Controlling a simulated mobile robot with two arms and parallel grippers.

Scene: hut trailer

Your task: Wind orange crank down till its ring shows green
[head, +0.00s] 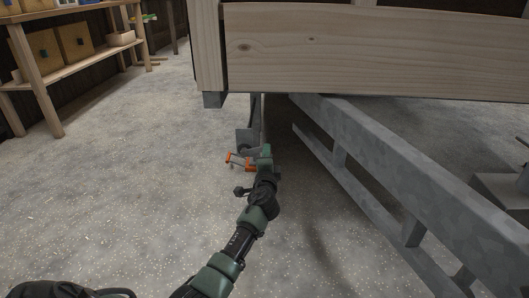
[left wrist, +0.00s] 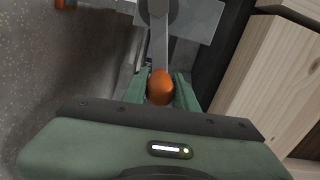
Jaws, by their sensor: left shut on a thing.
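The orange crank (head: 238,159) sits low on the grey metal leg (head: 243,137) under the trailer's corner, in the head view. My left gripper (head: 264,152) is beside it and hides part of it. In the left wrist view, my left gripper (left wrist: 160,90) is shut on the crank's orange knob (left wrist: 160,87), with a green finger on each side. A grey arm runs from the knob up to a grey round hub (left wrist: 158,9). No green or other ring colour can be made out on the crank. My right gripper is out of view.
The wooden trailer side (head: 370,52) overhangs the crank. A grey steel frame (head: 390,165) slopes away to the right. A wooden shelf (head: 95,67) with boxes stands at the far left. The floor left of the crank is clear.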

